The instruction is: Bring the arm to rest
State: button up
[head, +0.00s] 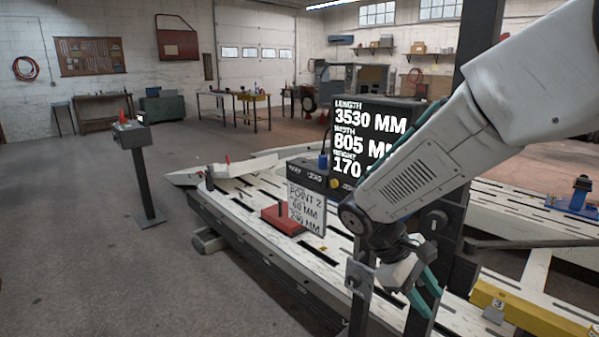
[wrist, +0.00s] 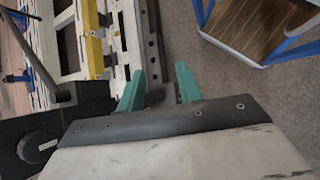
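My arm (head: 425,165) reaches down from the upper right in the head view, its forearm slanting to the lower left. My gripper (head: 427,297) hangs at the lower end, in front of the white slotted frame bench (head: 340,282). In the wrist view the two teal fingers of my gripper (wrist: 158,84) stand apart with nothing between them. Grey floor shows beyond their tips. In the head view the arm hides part of the screen and of the bench behind it.
A black screen (head: 362,135) with white measurements stands behind my forearm. A label plate (head: 306,208) and a red block (head: 285,218) are on the bench. A yellow beam (head: 530,312) lies at right. The wrist view shows a blue-framed wooden-topped table (wrist: 255,25). The left floor is mostly clear.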

jog(key=s+d+r+m+t+y, duration=0.1)
jog(key=s+r+m+t+y, duration=0.1)
jog(key=s, duration=0.7)
jog(key=s+d+r+m+t+y, duration=0.1)
jog(key=s+r+m+t+y, duration=0.1)
jog(key=s+r+m+y, duration=0.3)
jog(key=s+r+m, duration=0.1)
jog(key=s+r, duration=0.2)
jog(key=s, duration=0.1)
jog(key=shift+s+d, duration=0.25)
jog(key=shift+d, duration=0.15)
jog(key=shift+d, duration=0.1)
